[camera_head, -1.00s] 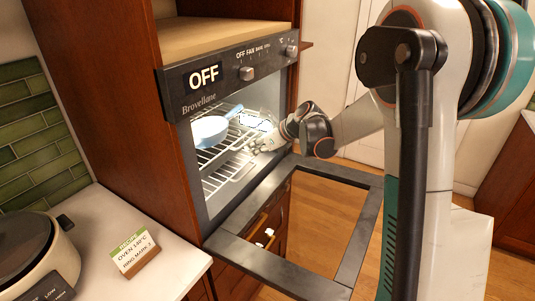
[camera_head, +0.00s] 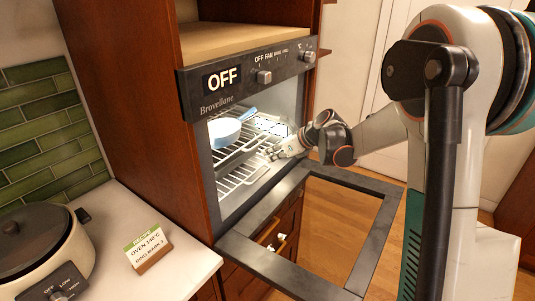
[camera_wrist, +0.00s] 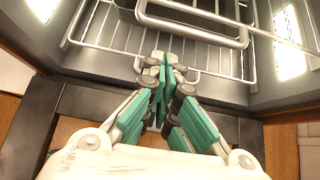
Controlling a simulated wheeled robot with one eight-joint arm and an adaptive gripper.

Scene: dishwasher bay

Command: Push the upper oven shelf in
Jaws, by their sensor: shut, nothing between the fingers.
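The oven (camera_head: 212,190) is open, with its door (camera_head: 345,264) folded down. The lower shelf (camera_head: 243,178) is another wire rack below. My gripper (camera_head: 270,153) is shut and empty at the oven opening, close to the right front of the upper shelf; contact cannot be told. In the wrist view its closed fingertips (camera_wrist: 161,62) point toward the racks, just below a thick front bar (camera_wrist: 190,36).
The oven's side walls and lit lamps flank the gripper closely. The lowered door lies under my arm. A cooker (camera_head: 42,250) and a recipe card (camera_head: 148,248) stand on the left counter (camera_head: 187,262). The wooden floor (camera_head: 330,222) is clear.

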